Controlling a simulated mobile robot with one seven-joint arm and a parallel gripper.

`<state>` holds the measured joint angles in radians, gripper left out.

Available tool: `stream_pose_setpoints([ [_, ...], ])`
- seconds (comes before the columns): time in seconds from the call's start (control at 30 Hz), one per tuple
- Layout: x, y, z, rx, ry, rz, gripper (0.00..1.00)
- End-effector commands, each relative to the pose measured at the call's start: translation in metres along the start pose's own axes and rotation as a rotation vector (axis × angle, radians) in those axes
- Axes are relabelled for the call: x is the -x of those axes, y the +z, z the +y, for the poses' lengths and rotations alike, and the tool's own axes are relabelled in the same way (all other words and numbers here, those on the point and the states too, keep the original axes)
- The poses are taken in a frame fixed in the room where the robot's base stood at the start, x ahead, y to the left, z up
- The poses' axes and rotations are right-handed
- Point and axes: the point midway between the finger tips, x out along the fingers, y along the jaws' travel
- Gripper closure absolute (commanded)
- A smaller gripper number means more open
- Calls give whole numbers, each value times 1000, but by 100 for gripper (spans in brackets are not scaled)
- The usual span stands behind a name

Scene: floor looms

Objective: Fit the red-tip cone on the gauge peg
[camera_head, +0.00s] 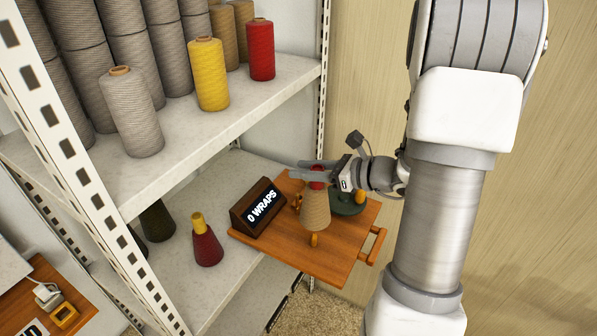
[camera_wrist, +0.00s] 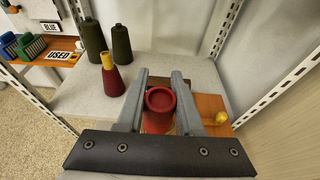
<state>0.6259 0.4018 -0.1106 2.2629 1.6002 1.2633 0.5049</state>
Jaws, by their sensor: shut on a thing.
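My gripper (camera_head: 318,172) is shut on the red tip (camera_head: 317,184) of a tan cone (camera_head: 315,211), which hangs upright over a wooden tray. In the wrist view the round, hollow red tip (camera_wrist: 160,99) sits between the two fingers (camera_wrist: 157,95). A short orange peg (camera_head: 314,240) shows just under the cone's lower edge on the tray. I cannot tell whether the cone's base is around the peg's top or apart from it. A dark sign reading "0 WRAPS" (camera_head: 262,207) stands left of the cone.
The wooden tray (camera_head: 323,268) has a handle at its right. A green piece with a yellow top (camera_head: 347,204) stands behind the cone. A dark red cone with a yellow tip (camera_head: 207,242) stands on the lower shelf. The upper shelf (camera_head: 225,110) holds several cones.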

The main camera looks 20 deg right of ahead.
Motion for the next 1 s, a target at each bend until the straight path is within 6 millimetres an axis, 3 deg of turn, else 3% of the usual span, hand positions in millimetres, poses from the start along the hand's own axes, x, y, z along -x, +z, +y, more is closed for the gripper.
stream_pose_setpoints([
  [0.6,3,1,-2,-1,-8,-2,100],
  [1.0,-6,-27,-1,-2,-7,-2,100],
])
